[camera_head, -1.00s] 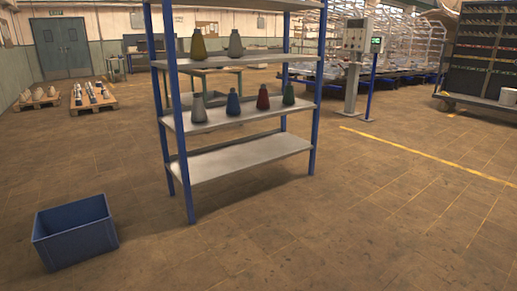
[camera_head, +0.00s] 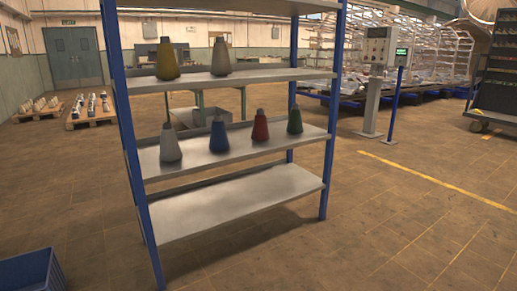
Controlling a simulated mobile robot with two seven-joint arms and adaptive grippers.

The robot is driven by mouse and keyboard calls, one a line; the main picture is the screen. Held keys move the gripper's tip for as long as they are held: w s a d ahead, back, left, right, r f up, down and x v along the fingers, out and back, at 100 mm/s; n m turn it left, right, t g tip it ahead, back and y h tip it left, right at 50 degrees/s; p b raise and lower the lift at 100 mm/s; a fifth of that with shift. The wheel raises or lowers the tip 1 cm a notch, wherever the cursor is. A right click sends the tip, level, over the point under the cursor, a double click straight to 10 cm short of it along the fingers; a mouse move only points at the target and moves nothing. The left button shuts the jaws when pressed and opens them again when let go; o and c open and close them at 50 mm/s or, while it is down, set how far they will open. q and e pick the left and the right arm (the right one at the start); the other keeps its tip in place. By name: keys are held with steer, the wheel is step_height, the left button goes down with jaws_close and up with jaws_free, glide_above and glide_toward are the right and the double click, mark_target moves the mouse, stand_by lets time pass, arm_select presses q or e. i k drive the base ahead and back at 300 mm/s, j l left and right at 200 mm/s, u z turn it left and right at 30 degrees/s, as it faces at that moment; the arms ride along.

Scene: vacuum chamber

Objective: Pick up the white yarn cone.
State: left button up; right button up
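Two pale grey-white yarn cones stand upright on the blue-posted metal shelf rack (camera_head: 240,205). One pale cone (camera_head: 220,58) is on the upper shelf, right of a yellow cone (camera_head: 167,60). The other pale cone (camera_head: 170,146) is at the left end of the shelf below, beside a blue cone (camera_head: 218,134), a red cone (camera_head: 261,128) and a green cone (camera_head: 295,121). I cannot tell which pale cone is the white one. Neither of my grippers is in view.
A blue crate (camera_head: 30,270) sits on the floor at lower left, partly cut off. The rack's bottom shelf is empty. A control post (camera_head: 374,85) stands behind right. Pallets with cones (camera_head: 90,108) are at far left. Floor in front and right is clear.

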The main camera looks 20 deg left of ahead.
mark_target(170, 149)
steer(key=i+l+u, duration=0.15)
steer(key=i, duration=0.35)
steer(key=i+l+u, duration=0.15)
steer(key=i, duration=0.35)
steer(key=i+l+u, duration=0.1)
steer(key=i+l, duration=0.15)
steer(key=i, duration=0.2)
steer(key=i+l+u, duration=0.2)
steer(key=u, duration=0.2)
steer(key=i+l+u, duration=0.55)
steer(key=u, duration=0.2)
